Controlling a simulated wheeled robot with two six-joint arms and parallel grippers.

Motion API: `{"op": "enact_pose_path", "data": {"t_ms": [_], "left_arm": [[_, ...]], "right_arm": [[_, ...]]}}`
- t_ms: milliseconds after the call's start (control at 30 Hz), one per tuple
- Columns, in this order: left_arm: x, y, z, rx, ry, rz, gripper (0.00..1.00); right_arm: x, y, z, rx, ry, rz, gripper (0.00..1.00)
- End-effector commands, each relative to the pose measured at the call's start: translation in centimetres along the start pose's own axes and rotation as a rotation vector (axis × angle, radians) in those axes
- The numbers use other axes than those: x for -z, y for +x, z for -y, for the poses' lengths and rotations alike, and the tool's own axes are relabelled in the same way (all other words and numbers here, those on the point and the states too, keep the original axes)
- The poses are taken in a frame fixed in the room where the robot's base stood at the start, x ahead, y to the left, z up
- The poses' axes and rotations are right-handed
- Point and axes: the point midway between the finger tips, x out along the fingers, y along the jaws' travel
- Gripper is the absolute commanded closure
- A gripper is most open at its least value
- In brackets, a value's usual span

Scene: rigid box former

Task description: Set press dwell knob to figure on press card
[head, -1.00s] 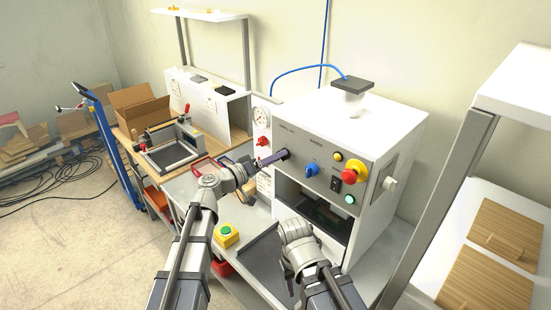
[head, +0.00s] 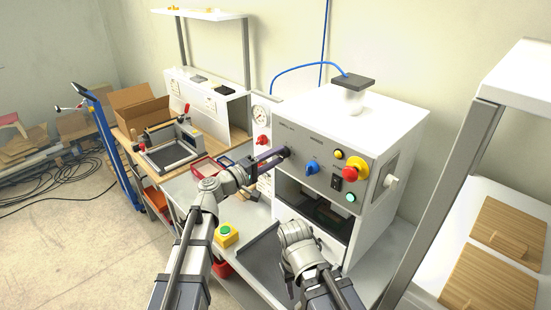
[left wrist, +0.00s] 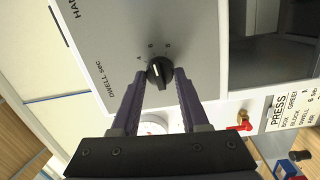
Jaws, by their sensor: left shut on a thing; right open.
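The dwell knob (left wrist: 160,70) is black with a white pointer line, on the grey press panel. In the left wrist view the scale reads 4, 6, 8, and the pointer lies roughly toward the 6. My left gripper (left wrist: 161,82) has a purple finger on each side of the knob, shut on it. In the head view the left gripper (head: 270,160) reaches the panel's left side and covers most of the knob.
The white press (head: 385,125) carries a blue knob (head: 312,169), a red-and-yellow stop button (head: 355,167) and a green button (head: 351,198). A gauge (head: 262,113) is left of it. A yellow box with a green button (head: 226,235) stands on the bench.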

Motion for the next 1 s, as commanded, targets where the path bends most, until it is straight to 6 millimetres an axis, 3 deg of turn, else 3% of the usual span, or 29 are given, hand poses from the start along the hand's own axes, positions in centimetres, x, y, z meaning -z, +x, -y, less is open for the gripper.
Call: {"op": "enact_pose_path", "data": {"t_ms": [767, 800, 1000], "left_arm": [[0.0, 0.0, 0.06, -0.008, -0.104, -0.008, 1.0], [0.0, 0.0, 0.06, -0.008, -0.104, -0.008, 0.53], [-0.01, 0.0, 0.05, -0.008, -0.103, -0.008, 0.31]], "right_arm": [[0.01, 0.24, 0.02, 0.0, 0.0, 0.0, 0.5], [0.01, 0.24, 0.02, 0.0, 0.0, 0.0, 0.5], [0.01, 0.24, 0.02, 0.0, 0.0, 0.0, 0.5]]}}
